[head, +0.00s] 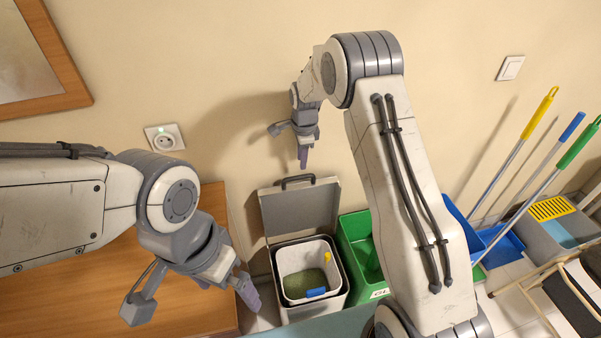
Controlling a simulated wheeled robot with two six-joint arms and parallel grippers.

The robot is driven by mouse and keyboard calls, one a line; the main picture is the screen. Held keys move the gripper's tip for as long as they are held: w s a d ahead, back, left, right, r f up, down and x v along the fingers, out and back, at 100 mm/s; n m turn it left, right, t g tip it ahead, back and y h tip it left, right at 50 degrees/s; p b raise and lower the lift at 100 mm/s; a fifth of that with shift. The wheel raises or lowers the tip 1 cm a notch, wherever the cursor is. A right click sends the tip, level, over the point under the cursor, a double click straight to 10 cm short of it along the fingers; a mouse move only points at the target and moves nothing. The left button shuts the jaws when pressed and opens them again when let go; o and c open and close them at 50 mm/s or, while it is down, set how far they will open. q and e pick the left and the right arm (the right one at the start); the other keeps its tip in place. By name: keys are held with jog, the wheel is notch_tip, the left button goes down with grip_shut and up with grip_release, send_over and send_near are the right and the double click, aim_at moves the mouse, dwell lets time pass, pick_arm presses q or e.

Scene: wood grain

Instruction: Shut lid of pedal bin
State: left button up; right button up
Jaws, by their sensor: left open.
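The pedal bin (340,299) is a grey bin standing open against the wall. Its grey lid (299,212) is raised, leaning up toward the wall, with a dark handle on its upper edge. Inside sits a white inner bucket (289,260) with something green at the bottom and small blue and yellow pieces. My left gripper (226,287) is open and empty, just left of the bin and apart from it. My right gripper (303,158) hangs above the raised lid, apart from it. Its fingers are small and seen from the side, so their opening is unclear.
A green bin (352,232) stands right of the pedal bin, partly hidden by my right arm. A wooden surface (180,310) lies at left under my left arm. Mop handles, a blue dustpan (503,248) and a grey bucket (560,240) stand at right.

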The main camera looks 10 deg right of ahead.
aim_at(300, 176)
jog(key=f, duration=0.5)
jog(key=w+f, duration=0.1)
jog(key=f, duration=0.1)
jog(key=shift+f, duration=0.2)
grip_shut()
jog(key=shift+p, duration=0.3)
dwell(0.8)
